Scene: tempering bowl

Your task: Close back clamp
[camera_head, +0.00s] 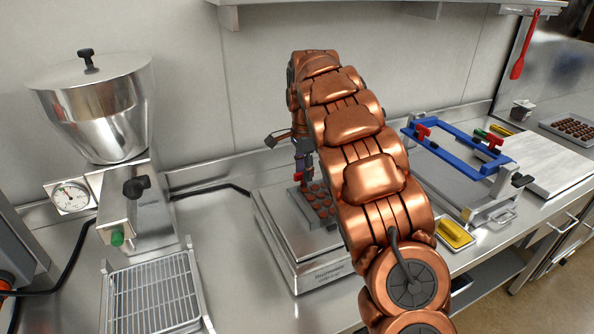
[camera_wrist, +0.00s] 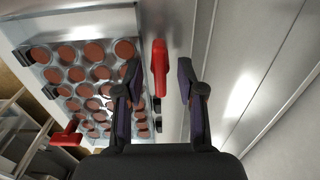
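The back clamp shows as a red handle (camera_wrist: 159,68) beside the edge of the mould in the wrist view. In the head view a bit of the red handle (camera_head: 298,177) shows just under my gripper (camera_head: 303,168), at the back left of the mould. My gripper (camera_wrist: 160,72) is open, with one dark finger on each side of the handle. I see gaps between the fingers and the handle, and I cannot tell how deep it sits between them. The mould (camera_head: 302,207) has several round brown-filled cavities and lies on the steel vibrating table (camera_head: 283,250).
A second red handle (camera_wrist: 68,132) is at the mould's other side. A steel hopper machine (camera_head: 95,100) stands left, with a wire rack (camera_head: 152,297) before it. A blue frame with red knobs (camera_head: 455,152) stands right. The wall (camera_head: 260,90) is close behind my gripper.

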